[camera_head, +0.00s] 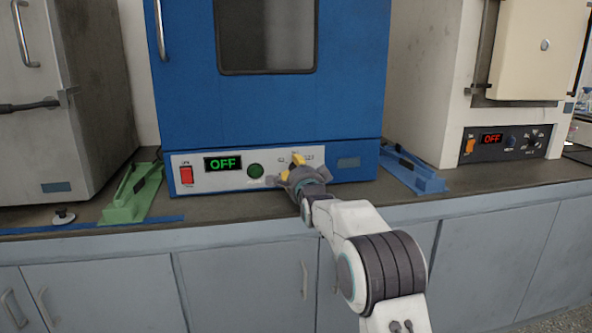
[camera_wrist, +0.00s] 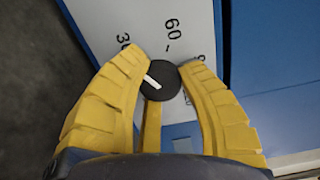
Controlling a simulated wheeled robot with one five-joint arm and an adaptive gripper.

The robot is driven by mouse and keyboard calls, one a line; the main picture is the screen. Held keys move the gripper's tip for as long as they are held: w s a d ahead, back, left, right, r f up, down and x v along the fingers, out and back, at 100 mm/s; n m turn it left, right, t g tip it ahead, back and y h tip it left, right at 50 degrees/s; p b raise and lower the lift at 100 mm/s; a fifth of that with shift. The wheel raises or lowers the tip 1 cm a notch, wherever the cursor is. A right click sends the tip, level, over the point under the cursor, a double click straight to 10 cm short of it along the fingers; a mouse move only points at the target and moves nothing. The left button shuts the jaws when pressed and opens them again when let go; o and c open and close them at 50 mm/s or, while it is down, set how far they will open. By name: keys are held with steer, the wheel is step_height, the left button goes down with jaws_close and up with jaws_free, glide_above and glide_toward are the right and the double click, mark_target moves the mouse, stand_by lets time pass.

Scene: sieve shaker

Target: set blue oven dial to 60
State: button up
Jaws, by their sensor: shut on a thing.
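The blue oven (camera_head: 345,100) stands in the middle of the counter, with its door shut. Its light control panel (camera_head: 225,182) has a display (camera_head: 222,163) reading OFF in green. My gripper (camera_head: 297,168) is at the right part of this panel and covers the dial in the head view. In the wrist view, the yellow fingers of my gripper (camera_wrist: 163,62) are shut on the black round dial (camera_wrist: 168,80), one on each side. The dial's white mark lies on the left of its face, slanting up-left toward the "30" side, not at "60" (camera_wrist: 172,30). A partly hidden number shows right.
The panel also has a red switch (camera_head: 186,175) and a round green button (camera_head: 255,171). A green stand (camera_head: 132,195) and a blue stand (camera_head: 412,172) flank the oven. A cream oven (camera_head: 545,50) is at right, a grey one (camera_head: 85,120) at left.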

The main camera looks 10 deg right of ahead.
steer(key=m+b, duration=0.1)
steer(key=m, duration=0.4)
steer(key=shift+m+b, duration=0.3)
steer(key=shift+m, duration=0.1)
steer(key=m, duration=0.5)
steer(key=shift+r+m+b, duration=0.1)
steer(key=shift+m+b, duration=0.3)
steer(key=o, duration=1.2)
steer(key=shift+w, duration=0.1)
steer(key=shift+s, duration=6.05)
